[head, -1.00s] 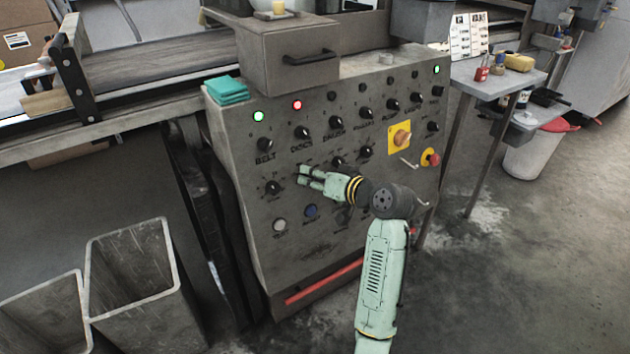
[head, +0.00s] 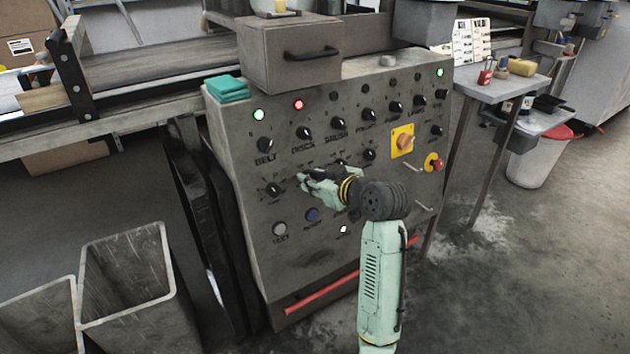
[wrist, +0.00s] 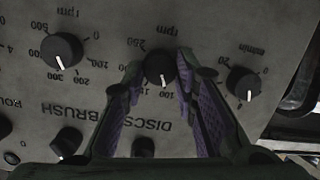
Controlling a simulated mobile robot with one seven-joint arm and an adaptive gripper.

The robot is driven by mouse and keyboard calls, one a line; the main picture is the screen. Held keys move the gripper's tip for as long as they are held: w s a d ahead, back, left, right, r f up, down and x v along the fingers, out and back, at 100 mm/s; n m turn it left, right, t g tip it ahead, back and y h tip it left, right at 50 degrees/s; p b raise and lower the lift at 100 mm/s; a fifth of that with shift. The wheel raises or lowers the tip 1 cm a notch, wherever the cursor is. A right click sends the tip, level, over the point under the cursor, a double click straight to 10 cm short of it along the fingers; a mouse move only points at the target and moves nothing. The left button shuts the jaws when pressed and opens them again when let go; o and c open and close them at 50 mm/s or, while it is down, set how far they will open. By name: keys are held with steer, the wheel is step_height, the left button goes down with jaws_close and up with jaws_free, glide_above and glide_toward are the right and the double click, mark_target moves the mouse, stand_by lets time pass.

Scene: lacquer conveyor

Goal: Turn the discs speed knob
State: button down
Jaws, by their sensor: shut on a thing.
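The discs speed knob (wrist: 159,69) is a round black knob with a white pointer line, on a grey panel with an rpm scale. In the wrist view, where lettering is upside down, its pointer aims down, near the 100 and 150 marks. My gripper (wrist: 160,62) is shut on this knob, with a purple-padded finger on each side. In the head view my gripper (head: 304,178) is against the panel (head: 240,150) below the DISCS label and hides the knob.
Neighbouring knobs sit close by: one (wrist: 62,50) on the left and one (wrist: 243,82) on the right in the wrist view. A red emergency button (head: 436,162) and a yellow-plated switch (head: 402,141) are on the panel's right. Grey bins (head: 125,285) stand at the left.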

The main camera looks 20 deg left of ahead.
stand_by(0.4)
steer(key=c, duration=1.3)
jaws_free()
steer(key=v, duration=1.2)
